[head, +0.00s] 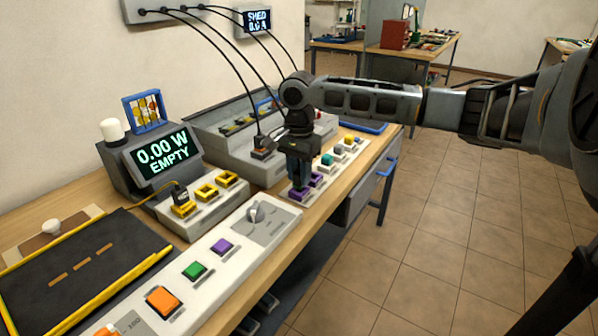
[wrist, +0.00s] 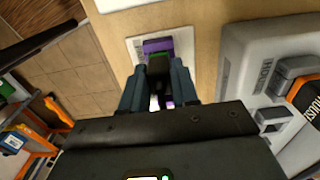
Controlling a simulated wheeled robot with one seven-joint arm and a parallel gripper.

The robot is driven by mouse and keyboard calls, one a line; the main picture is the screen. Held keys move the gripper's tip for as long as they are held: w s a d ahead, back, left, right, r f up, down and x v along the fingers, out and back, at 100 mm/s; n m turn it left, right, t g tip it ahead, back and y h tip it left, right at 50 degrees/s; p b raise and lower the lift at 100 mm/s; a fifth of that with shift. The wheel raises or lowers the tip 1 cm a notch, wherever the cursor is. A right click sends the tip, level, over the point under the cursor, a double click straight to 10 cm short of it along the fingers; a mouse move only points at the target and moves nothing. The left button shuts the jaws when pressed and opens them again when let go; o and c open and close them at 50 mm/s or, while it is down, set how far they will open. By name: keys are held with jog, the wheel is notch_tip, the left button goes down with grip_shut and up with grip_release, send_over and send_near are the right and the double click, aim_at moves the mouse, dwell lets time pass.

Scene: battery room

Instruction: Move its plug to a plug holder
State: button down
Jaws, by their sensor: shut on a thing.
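My gripper (head: 300,183) points down over the far strip on the bench. In the wrist view its two blue-grey fingers (wrist: 158,88) are shut on a small dark plug-like piece (wrist: 158,66) with a greenish edge. A purple holder (head: 317,180) shows beside the fingertips, and it also shows just beyond the held piece in the wrist view (wrist: 158,45). More purple (head: 299,194) shows under the fingertips. The fingers hide most of the held piece, and I cannot tell whether it sits in the holder.
A display (head: 160,151) reads "0.00 W EMPTY". A front panel (head: 215,262) carries a knob and coloured buttons. Black cables (head: 215,47) hang from the wall, one reaching an orange-marked plug (head: 262,152) left of my gripper. The tiled floor (head: 440,230) at right is clear.

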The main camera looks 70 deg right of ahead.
aim_at(299, 172)
jog(key=shift+f, duration=0.6)
dwell(0.7)
jog(key=c, duration=1.1)
grip_release()
notch_tip(299, 172, up, 6)
jog(key=p, duration=0.6)
jog(key=shift+f, duration=0.15)
jog(key=shift+r+p, duration=0.7)
jog(key=shift+r, duration=1.95)
